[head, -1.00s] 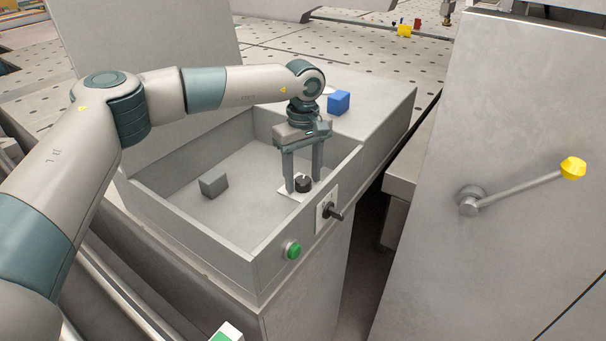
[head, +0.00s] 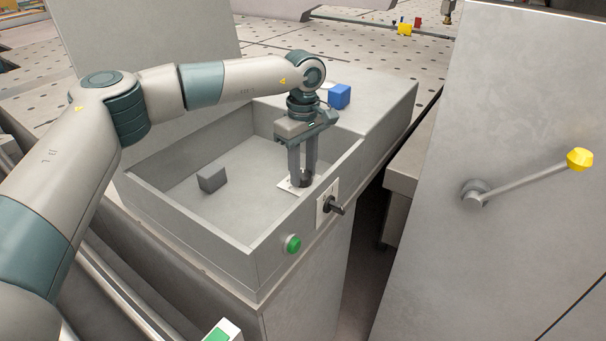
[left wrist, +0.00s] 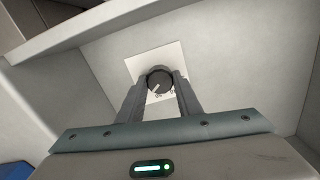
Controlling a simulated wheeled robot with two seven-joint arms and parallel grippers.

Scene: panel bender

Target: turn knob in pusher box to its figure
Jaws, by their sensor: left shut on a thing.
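The pusher box (head: 175,208) is an open grey box in the middle of the head view. On its floor, near the right wall, a black knob (head: 306,180) sits on a white plate (head: 287,187). My left gripper (head: 303,178) points down into the box and is shut on the knob, one finger on each side. In the left wrist view the knob (left wrist: 160,79) is dark and round with a pale pointer line, on its white plate (left wrist: 138,65) with small figures, too small to read surely. The fingers partly hide the plate. My right gripper is not in view.
A grey block (head: 212,179) lies on the box floor at the left. A blue cube (head: 339,96) stands on the ledge behind. The box's front has a black switch (head: 333,206) and a green button (head: 293,244). A yellow-tipped lever (head: 530,180) is on the right panel.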

